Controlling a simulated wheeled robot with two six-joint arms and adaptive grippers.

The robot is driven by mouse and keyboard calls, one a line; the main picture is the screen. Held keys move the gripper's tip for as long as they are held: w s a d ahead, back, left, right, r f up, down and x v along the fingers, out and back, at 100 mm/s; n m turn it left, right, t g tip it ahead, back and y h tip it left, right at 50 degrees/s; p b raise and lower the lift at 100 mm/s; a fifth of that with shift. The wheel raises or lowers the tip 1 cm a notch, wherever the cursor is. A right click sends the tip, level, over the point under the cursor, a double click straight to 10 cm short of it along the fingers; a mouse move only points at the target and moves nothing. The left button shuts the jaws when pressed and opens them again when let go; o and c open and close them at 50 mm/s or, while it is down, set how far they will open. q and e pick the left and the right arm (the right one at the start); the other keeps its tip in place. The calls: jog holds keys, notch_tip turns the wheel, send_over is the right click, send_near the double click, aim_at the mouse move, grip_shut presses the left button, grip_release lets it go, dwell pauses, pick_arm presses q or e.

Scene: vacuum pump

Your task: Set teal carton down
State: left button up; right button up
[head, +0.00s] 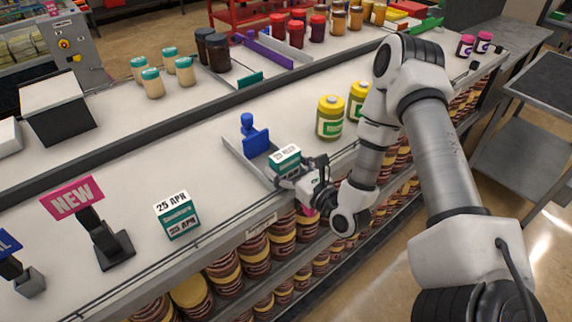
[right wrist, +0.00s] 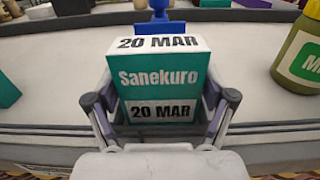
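The teal and white carton (head: 285,161), marked 20 MAR, is at the front end of a grey shelf lane (head: 240,152) with a blue pusher (head: 255,138) behind it. My right gripper (head: 290,178) comes at it from the front edge. In the right wrist view the carton (right wrist: 160,85) stands upright between the two fingers, which appear to press on its sides. I cannot tell whether its base touches the shelf. A second teal carton (head: 177,215), marked 25 APR, stands apart to the left. My left gripper is not in view.
Yellow-lidded green jars (head: 330,118) stand right of the lane. A pink NEW sign (head: 75,198) on a black stand (head: 108,245) is at the left. Cream jars with teal lids (head: 152,83) stand on the rear shelf. Shelf between the second carton and the lane is bare.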

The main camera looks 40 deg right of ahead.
jog(key=shift+o, duration=0.2)
jog(key=shift+r, duration=0.2)
jog(key=s, duration=0.5)
jog(key=s+d, duration=0.1)
jog(key=s, duration=0.2)
jog(key=shift+s+f, duration=0.1)
jog(key=shift+s, duration=0.25)
jog(key=s+p, duration=0.1)
jog(key=s, duration=0.2)
jog(key=shift+s+a+p, duration=0.1)
jog(key=shift+s+p, duration=0.05)
jog(key=shift+p, duration=0.2)
